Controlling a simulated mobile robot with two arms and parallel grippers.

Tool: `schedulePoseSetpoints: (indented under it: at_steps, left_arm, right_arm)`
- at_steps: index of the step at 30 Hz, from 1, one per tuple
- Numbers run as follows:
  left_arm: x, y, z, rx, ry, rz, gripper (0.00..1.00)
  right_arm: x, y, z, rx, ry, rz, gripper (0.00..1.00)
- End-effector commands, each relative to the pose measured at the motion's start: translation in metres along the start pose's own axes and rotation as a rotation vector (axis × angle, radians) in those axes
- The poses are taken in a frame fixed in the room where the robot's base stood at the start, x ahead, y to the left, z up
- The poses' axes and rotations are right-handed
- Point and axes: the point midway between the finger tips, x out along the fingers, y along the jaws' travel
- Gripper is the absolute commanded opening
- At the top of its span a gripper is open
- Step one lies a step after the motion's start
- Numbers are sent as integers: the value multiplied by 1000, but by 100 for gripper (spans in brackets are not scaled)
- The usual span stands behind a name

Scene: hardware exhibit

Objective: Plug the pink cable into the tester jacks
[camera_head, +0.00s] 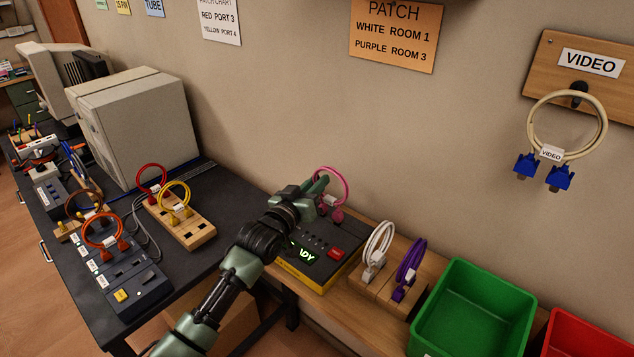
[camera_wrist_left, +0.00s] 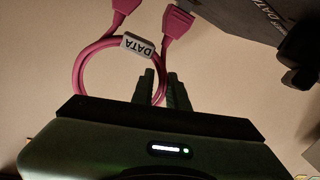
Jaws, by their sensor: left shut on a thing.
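The pink cable (camera_head: 344,184) is a loop with a pink plug at each end and a white DATA tag, seen in the left wrist view (camera_wrist_left: 76,72). My left gripper (camera_head: 318,186) is shut on the cable, its narrow fingers (camera_wrist_left: 160,82) at the loop near the tag. The plugs hang at the tester's far edge; I cannot tell whether they touch its jacks. The tester (camera_head: 318,262) is a dark box with a yellow side, a green-lit display and a red button. My arm hides its left part. My right gripper is out of view.
White (camera_head: 378,243) and purple (camera_head: 409,262) cables stand in wooden blocks right of the tester, before a green bin (camera_head: 472,308). A yellow cable block (camera_head: 180,222) and a grey panel with an orange cable (camera_head: 125,282) sit left. The wall is close behind.

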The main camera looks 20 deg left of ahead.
Motion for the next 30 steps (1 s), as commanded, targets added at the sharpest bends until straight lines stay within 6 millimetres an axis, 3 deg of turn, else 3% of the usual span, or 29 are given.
schedulePoseSetpoints:
  at_steps: [30]
  left_arm:
    - [0, 0, 2, 7, -1, -3, 0]
  right_arm:
    - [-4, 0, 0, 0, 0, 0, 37]
